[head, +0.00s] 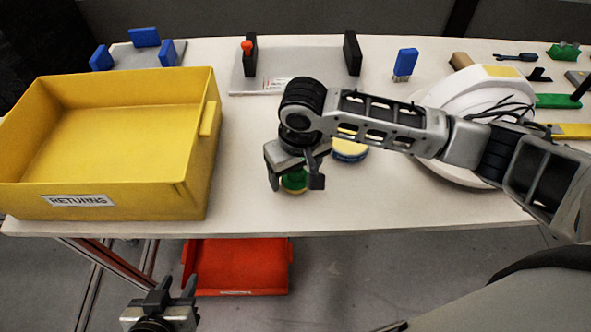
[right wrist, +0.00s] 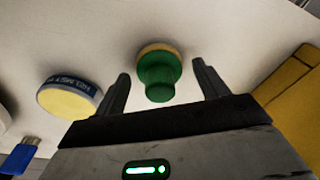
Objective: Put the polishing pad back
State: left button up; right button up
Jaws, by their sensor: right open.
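The polishing pad, with a green knob and a tan-yellow rim, sits on the white table below my right gripper (head: 296,186). Its green knob (head: 294,179) shows between the fingers in the head view, partly covered by them. In the right wrist view the pad (right wrist: 159,78) lies between and a little beyond the spread fingertips (right wrist: 161,80), apart from both. My right gripper is open and empty. My left gripper (head: 174,285) is low at the bottom left, in front of the table, with its fingers apart and nothing between them.
A yellow RETURNS bin (head: 211,150) stands left of the pad. A blue-banded round tin (head: 349,151) is to its right, then a white helmet shell (head: 500,93). A grey board (head: 300,70) with black uprights lies behind. A red bin (head: 240,265) is below the table.

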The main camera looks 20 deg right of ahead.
aim_at(299, 183)
notch_tip(299, 183, up, 12)
jog(key=s, duration=0.1)
jog(key=shift+s+d+p, duration=0.15)
jog(key=shift+s+p, duration=0.05)
jog(key=shift+p, duration=0.15)
jog(key=shift+f, duration=0.15)
